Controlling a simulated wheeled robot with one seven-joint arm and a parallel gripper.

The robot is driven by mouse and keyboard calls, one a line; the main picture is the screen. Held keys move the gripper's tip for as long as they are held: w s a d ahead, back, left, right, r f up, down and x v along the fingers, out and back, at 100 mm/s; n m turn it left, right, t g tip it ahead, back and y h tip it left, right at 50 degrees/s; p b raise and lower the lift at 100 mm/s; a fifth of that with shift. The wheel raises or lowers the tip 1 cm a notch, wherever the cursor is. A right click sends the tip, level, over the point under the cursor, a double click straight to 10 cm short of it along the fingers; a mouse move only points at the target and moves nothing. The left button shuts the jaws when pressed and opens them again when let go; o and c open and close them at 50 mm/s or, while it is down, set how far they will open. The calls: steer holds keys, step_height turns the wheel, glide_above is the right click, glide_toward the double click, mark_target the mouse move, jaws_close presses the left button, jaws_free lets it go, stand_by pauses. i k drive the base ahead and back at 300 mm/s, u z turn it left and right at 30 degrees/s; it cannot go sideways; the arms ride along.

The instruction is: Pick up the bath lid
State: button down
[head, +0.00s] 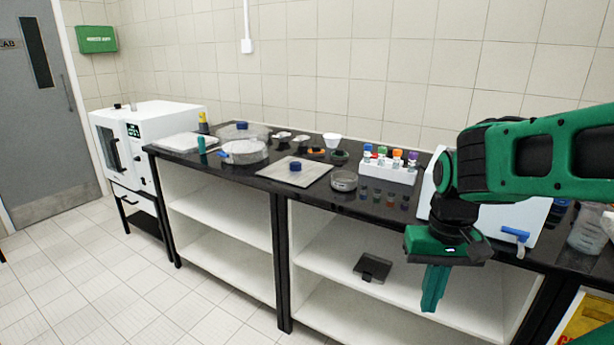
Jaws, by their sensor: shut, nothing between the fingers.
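A flat, square, pale plate with a dark blue knob, which looks like the bath lid (283,174), lies on the black bench top near the middle of the head view. Its knob stands up from its centre. My gripper (434,300) is green and black and points down at the right, in front of the bench's front edge. Its fingers are together and empty. It is well to the right of the plate and apart from it. A white box with a blue handle (515,235) is partly hidden behind my arm, and I cannot tell exactly what it is.
A clear round dish (343,181) and a white rack of colourful-capped vials (388,171) stand right of the plate. A round pan (244,152) and a clear lid with a blue knob (242,131) are to its left. A dark object (373,267) lies on the shelf below.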

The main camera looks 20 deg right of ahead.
mark_target(297, 171)
steer(key=z, duration=0.35)
steer(key=i, duration=1.5)
steer(key=u, duration=0.05)
steer(key=k, duration=0.45)
steer(key=z, duration=0.95)
steer(key=k, duration=0.35)
steer(key=z, duration=0.55)
